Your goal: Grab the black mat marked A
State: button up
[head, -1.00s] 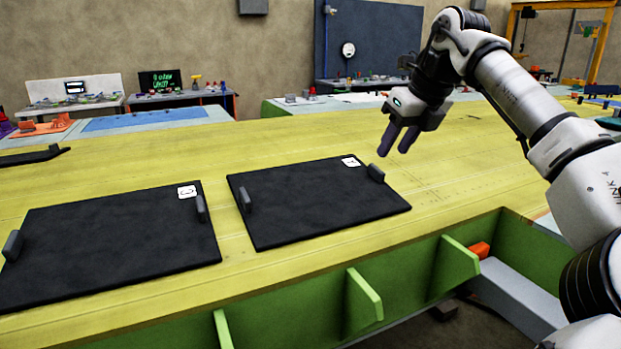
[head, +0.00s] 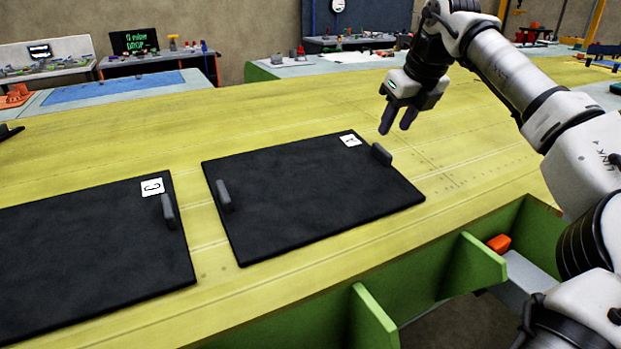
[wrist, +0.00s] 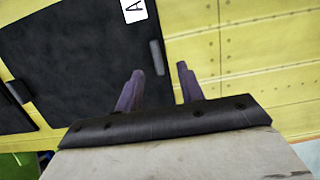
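The black mat marked A (head: 310,200) lies flat on the yellow table, with a white label at its far edge and a grey handle at each side. The right handle (head: 381,154) is the one nearer my gripper (head: 398,118), which hangs above the table just beyond it. In the wrist view my gripper (wrist: 158,82) has its two fingers apart with nothing between them. The mat (wrist: 85,60) fills the left of that view, with its letter A label at the top and a handle (wrist: 156,57) ahead of the left finger.
A second black mat (head: 90,250) with another label lies to the left. The yellow table (head: 250,115) is clear behind the mats. Green ribs (head: 470,265) stand below its front edge, with an orange block (head: 499,243) beside them. Benches stand at the back.

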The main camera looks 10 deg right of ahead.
aim_at(381, 147)
jog(key=shift+a+p+x, duration=0.15)
jog(key=shift+p+x, duration=0.25)
jog(key=shift+x, duration=1.35)
jog(key=shift+a+p+x, duration=0.1)
jog(key=shift+p+x, duration=0.3)
jog(key=shift+x, duration=1.4)
grip_shut()
jog(key=shift+r, duration=0.1)
